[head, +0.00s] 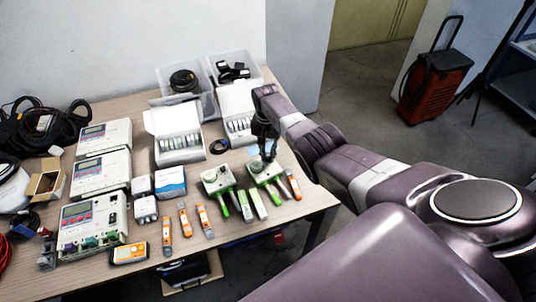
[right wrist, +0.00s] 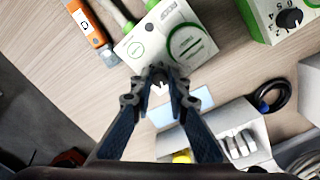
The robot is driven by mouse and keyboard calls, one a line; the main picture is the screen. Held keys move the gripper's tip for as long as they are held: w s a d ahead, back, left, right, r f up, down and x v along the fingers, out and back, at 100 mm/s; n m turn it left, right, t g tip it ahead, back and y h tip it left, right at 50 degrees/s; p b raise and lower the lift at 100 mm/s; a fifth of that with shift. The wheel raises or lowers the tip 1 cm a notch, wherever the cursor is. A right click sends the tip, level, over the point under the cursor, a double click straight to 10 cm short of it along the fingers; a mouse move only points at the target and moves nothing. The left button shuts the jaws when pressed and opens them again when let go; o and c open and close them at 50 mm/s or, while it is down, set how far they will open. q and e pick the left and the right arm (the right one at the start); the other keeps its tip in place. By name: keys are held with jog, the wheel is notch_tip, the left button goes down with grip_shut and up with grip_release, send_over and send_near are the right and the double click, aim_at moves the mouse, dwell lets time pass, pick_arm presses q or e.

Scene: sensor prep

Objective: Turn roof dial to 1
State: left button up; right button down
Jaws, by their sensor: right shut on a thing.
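Two white and green sensor units lie near the table's front right, a right one (head: 263,172) and a left one (head: 217,181). My right gripper (head: 267,157) reaches down over the right unit. In the right wrist view, my right gripper (right wrist: 161,76) is shut on a small dark dial at the edge of this unit (right wrist: 148,48). The fingertips hide most of the dial, so I cannot read its setting. The left unit's black dial (right wrist: 289,18) is uncovered at the upper right. My left gripper is out of view.
Orange sticks (head: 185,221) and green-white sticks (head: 243,207) lie in front of the units. White boxes of small parts (head: 178,151) and clear bins stand behind. White control boxes (head: 94,220) line the left. The floor (head: 375,95) lies beyond the table's right edge.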

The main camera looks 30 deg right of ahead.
aim_at(267, 157)
dwell(0.7)
jog(key=c, duration=1.8)
grip_release()
jog(key=shift+c, duration=0.2)
jog(key=shift+r, duration=0.1)
notch_tip(267, 157, up, 12)
jog(key=shift+w+a, duration=0.1)
